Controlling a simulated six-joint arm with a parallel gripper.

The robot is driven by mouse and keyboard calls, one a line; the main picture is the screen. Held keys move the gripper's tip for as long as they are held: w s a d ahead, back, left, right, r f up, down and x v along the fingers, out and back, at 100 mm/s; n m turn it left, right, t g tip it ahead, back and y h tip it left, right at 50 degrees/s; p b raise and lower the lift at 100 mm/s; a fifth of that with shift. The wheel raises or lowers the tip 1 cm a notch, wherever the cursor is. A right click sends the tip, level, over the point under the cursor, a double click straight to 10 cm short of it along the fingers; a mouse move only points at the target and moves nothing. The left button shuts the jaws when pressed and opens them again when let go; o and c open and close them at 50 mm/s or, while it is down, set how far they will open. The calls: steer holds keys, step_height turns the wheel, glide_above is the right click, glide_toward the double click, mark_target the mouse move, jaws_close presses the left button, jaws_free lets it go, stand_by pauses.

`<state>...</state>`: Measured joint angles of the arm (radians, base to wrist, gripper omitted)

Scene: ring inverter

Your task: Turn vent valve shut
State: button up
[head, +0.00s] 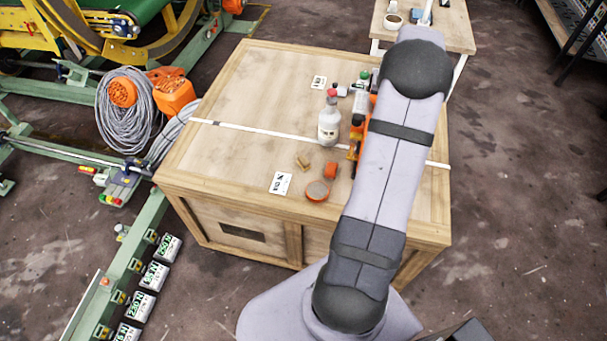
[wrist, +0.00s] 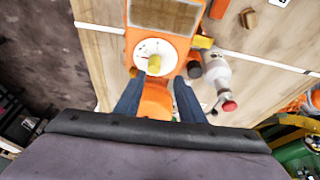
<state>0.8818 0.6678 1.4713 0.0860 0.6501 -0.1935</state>
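I cannot tell for sure whether this knob is the vent valve. My gripper (wrist: 158,78) is open, its two dark fingers apart just short of the dial. An orange part (wrist: 156,100) of the device shows between the fingers; I see no clear grip on it. In the head view my arm hides most of the device, leaving orange edges (head: 356,140) in sight, and the gripper is hidden.
A bottle (head: 329,122) with a red cap stands left of the device, close to the right finger in the wrist view (wrist: 215,70). The crate top's left part is clear.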

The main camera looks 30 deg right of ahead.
steer(key=a+f+n+y+b, duration=0.1)
steer(key=a+f+b, duration=0.3)
steer(key=a, duration=1)
steer(key=s+a+f+n+g+y+b, duration=0.1)
steer(key=a+f+n+b, duration=0.2)
steer(key=a, duration=1.2)
steer(key=shift+s+f+n+b, duration=0.2)
steer(key=shift+f+n+b, duration=0.2)
steer(key=shift+f+b, duration=0.85)
steer(key=shift+r+b, duration=0.3)
